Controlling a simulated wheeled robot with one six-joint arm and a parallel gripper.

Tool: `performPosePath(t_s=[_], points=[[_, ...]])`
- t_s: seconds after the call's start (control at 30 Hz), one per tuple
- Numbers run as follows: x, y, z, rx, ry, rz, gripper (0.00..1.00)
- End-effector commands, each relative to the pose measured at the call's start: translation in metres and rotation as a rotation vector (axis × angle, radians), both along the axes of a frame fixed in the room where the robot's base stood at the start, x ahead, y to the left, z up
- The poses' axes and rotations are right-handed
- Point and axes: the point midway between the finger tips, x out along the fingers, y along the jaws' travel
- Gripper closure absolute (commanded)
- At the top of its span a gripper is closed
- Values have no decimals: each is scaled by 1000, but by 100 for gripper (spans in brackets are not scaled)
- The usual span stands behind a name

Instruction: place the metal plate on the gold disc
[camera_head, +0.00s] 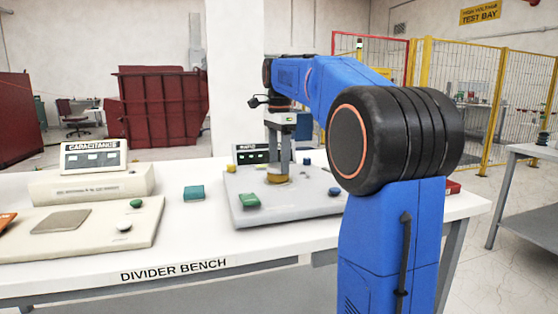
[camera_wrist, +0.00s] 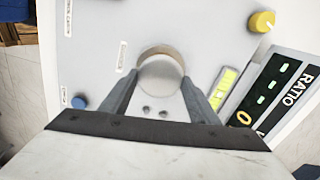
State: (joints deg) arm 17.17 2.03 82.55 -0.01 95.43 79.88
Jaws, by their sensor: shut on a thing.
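My gripper (camera_head: 284,160) points down over the grey panel at the right of the bench. In the wrist view its two fingers (camera_wrist: 160,98) are shut on a pale, round-topped piece (camera_wrist: 160,78), apparently the metal plate. The gold disc (camera_head: 277,180) shows low under the fingertips in the head view. In the wrist view a curved brown-gold edge (camera_wrist: 160,51) rims the far side of the pale piece. The fingers and the piece hide most of the disc. I cannot tell whether the two touch.
The grey panel (camera_head: 310,205) carries a green block (camera_head: 249,200), a yellow knob (camera_wrist: 262,21), a blue knob (camera_wrist: 79,102) and a RATIO display (camera_wrist: 265,105) close by. To the left are a teal block (camera_head: 194,193) and a beige panel (camera_head: 110,240) with a flat grey square (camera_head: 61,221).

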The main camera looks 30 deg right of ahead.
Motion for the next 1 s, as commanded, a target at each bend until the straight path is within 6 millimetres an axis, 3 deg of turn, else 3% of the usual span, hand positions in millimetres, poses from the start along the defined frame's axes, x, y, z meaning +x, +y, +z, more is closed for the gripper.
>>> performPosePath(t_s=[0.03,0.07,0.13,0.57,1.0], points=[[0,0,-1,0,0,0,72],[0,0,-2,0,0,0,42],[0,0,-1,0,0,0,26],[0,0,6,0,0,0,26],[1,0,84,0,-3,0,26]])
